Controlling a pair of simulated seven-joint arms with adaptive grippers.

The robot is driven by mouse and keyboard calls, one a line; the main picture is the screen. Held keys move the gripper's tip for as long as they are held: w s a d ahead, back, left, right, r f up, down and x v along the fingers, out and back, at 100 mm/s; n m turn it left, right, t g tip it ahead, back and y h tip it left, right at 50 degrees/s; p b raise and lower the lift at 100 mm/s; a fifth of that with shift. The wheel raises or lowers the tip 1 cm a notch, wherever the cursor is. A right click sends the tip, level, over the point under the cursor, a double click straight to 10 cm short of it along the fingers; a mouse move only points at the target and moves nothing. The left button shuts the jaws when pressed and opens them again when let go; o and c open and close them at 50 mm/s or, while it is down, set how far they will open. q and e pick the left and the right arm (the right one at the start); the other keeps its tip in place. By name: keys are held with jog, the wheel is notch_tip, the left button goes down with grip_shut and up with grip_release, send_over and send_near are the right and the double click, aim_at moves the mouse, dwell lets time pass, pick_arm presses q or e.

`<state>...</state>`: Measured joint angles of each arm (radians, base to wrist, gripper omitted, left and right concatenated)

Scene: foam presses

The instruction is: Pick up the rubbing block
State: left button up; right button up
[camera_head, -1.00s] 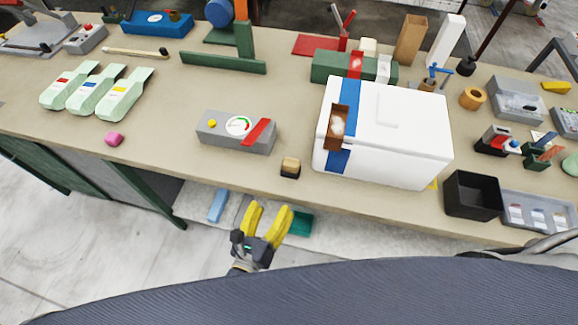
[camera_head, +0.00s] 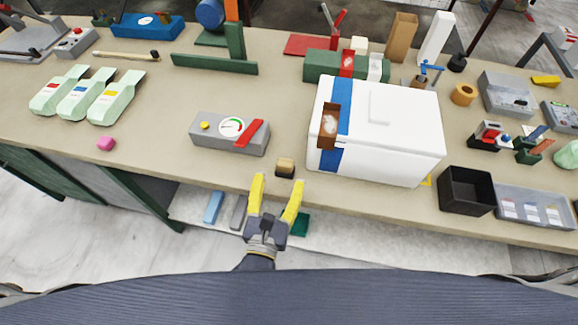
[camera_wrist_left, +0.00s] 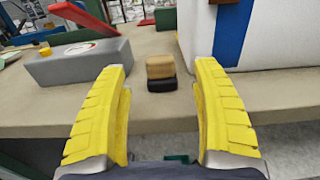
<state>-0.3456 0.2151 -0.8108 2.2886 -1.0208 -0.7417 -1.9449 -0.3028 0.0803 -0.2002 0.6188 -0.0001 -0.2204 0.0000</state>
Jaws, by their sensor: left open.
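The rubbing block appears to be the small block (camera_head: 285,168) with a tan top and a black lower part, near the front edge of the table. In the left wrist view the block (camera_wrist_left: 161,73) stands upright beyond the fingertips, between them in the picture. My left gripper (camera_head: 278,180) has yellow fingers and is open and empty. It is at the table's front edge, just short of the block and apart from it. In the left wrist view its fingers (camera_wrist_left: 162,75) frame the block from both sides. My right gripper is not in view.
A grey gauge box (camera_head: 205,138) with a red lever stands left of the block. A large white box (camera_head: 400,135) with a blue stripe stands close on its right. A pink piece (camera_head: 106,144) lies further left. A black bin (camera_head: 466,190) stands at right.

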aim_at(283, 168)
pick_arm(q)
jog(key=shift+x, duration=3.25)
jog(key=shift+c, duration=0.4)
jog(key=c, duration=1.2)
